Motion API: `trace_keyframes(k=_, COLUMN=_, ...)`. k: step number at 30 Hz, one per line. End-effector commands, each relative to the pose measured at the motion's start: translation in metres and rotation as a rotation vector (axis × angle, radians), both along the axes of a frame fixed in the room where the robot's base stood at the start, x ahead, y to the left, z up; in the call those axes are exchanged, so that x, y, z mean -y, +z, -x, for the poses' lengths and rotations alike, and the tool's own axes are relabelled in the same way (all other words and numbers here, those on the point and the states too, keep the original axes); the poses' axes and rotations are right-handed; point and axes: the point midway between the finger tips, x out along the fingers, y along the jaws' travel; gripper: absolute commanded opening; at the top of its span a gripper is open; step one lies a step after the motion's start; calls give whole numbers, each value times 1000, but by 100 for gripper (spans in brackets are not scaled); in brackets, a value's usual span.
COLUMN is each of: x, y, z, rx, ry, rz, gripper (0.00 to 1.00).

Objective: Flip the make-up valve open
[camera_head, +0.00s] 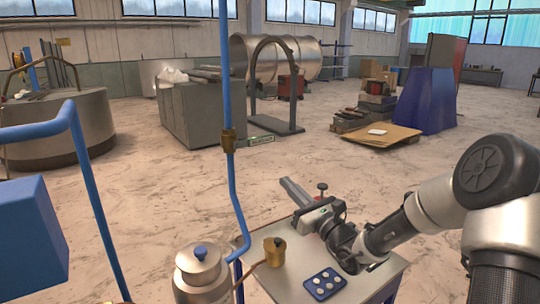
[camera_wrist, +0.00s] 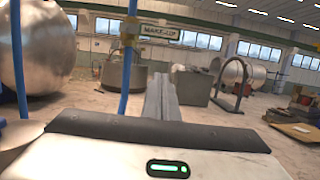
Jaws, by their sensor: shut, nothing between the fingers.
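The make-up valve is a brass fitting (camera_head: 228,141) on a thin upright blue pipe (camera_head: 226,70). A small green sign (camera_head: 261,140) is beside it on the right. In the wrist view the brass fitting (camera_wrist: 129,33) is at the top, left of centre, and the sign (camera_wrist: 160,31) reads MAKE-UP. Its handle is too small to make out, so I cannot tell its position. My gripper (camera_head: 286,183) is over the small table, right of the pipe and lower in the picture than the valve, apart from it. Its grey fingers (camera_wrist: 160,92) are together and empty.
The small table (camera_head: 365,288) carries a brass cup (camera_head: 275,252) and a blue tray (camera_head: 325,295) with white discs. A metal canister (camera_head: 201,275) with a blue knob stands left of it. A blue rail (camera_head: 90,175) is at left. Open floor lies beyond the table.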

Motion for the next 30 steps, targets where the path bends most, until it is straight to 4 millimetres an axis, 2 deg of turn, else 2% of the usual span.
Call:
trace_keyframes(k=5, x=-5, y=2, z=-5, rx=0, ry=3, rz=2, gripper=0)
trace_keyframes(k=8, x=-12, y=6, z=-15, rx=2, ry=4, rz=1, gripper=0)
trace_keyframes(k=20, x=-57, y=26, z=-81, rx=1, ry=4, rz=0, gripper=0)
trace_keyframes(k=21, x=-56, y=36, z=-82, rx=4, ry=1, rz=3, gripper=0)
trace_keyframes(k=24, x=-55, y=50, z=-80, rx=3, ry=1, rz=4, gripper=0)
trace_keyframes(k=30, x=-55, y=63, z=-80, rx=1, ry=1, rz=3, gripper=0)
